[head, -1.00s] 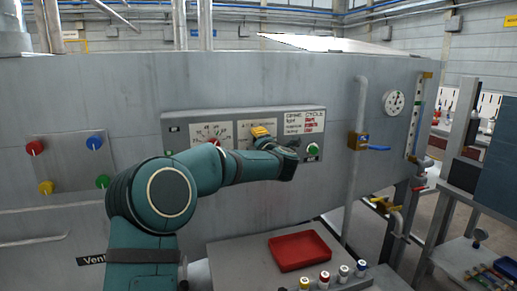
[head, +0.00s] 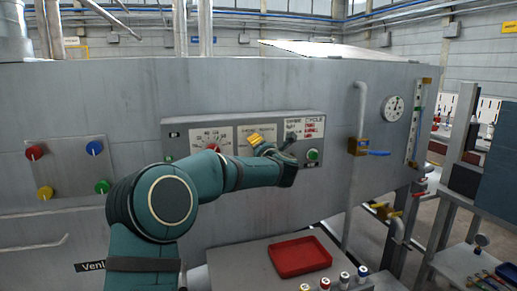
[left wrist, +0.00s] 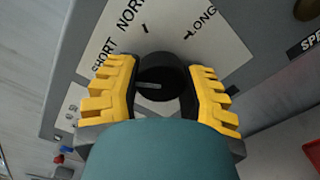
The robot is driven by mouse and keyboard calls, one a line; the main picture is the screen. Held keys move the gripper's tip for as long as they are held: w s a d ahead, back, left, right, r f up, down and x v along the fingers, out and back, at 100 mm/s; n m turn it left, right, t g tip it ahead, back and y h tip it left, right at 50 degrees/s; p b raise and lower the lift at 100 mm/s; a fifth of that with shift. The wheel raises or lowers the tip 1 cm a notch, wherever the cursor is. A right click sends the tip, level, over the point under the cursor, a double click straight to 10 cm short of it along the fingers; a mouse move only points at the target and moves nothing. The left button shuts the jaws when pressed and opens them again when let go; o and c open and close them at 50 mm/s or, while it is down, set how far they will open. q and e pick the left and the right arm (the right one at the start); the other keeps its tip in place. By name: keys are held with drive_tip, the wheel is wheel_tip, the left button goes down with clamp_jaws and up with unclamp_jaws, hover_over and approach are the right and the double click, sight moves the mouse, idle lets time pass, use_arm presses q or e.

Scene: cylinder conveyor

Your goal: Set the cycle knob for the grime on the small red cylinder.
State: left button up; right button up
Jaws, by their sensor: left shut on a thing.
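My left gripper (left wrist: 162,92) is shut on the black cycle knob (left wrist: 158,72), one yellow finger on each side. The knob's white pointer line lies nearly level in the left wrist view. SHORT, NORM… and LONG are printed on the plate around the knob. In the head view my left gripper (head: 257,141) is at the middle of the control panel (head: 225,131) and covers the knob. A grime and cycle chart (head: 311,127) is to its right, its left column partly hidden.
A red dial pointer (head: 213,149) sits left of the gripper, and a green button (head: 313,155) right of it. A pipe with a blue-handled valve (head: 378,153) is at right.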

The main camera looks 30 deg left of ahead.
use_arm(q)
drive_tip(key=shift+r, duration=0.15)
drive_tip(key=o, duration=1.2)
drive_tip(key=shift+d, duration=0.1)
drive_tip(key=v, duration=1.2)
